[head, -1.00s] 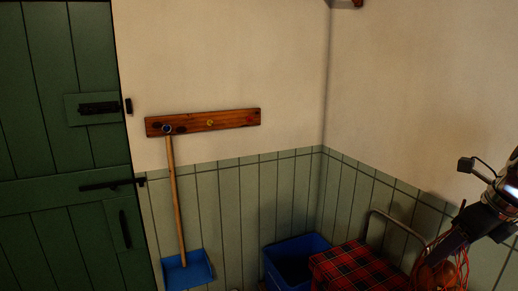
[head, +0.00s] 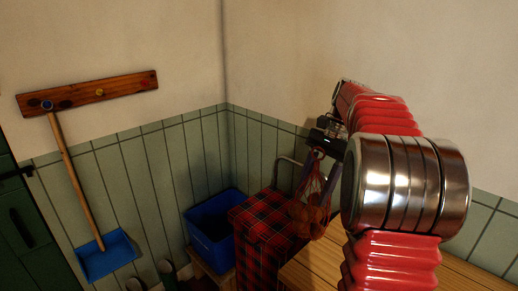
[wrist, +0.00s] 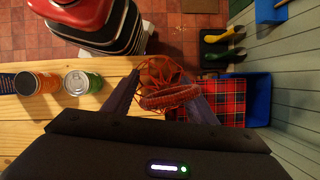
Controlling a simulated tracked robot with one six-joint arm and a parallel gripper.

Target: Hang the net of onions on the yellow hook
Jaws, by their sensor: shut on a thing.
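The net of onions (head: 306,213), red mesh with brown-orange onions, hangs from my gripper (head: 318,168) in front of the right wall. In the wrist view my gripper (wrist: 161,76) has its two purplish fingers on either side of the bunched red net (wrist: 168,97), shut on it; the onions (wrist: 157,72) are partly hidden behind the mesh. The yellow hook (head: 99,92) is on a wooden rail (head: 128,86) on the left wall, bare and well to the left of my gripper. A blue hook (head: 47,105) on the same rail holds a long-handled blue dustpan (head: 107,255).
A red plaid trolley (head: 262,215) and a blue crate (head: 207,232) stand in the corner. A pine bench (head: 305,270) is below my arm; an orange-labelled jar (wrist: 36,82) and a can (wrist: 82,82) stand on it. Boots (wrist: 222,53) stand on the floor. The wall around the yellow hook is clear.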

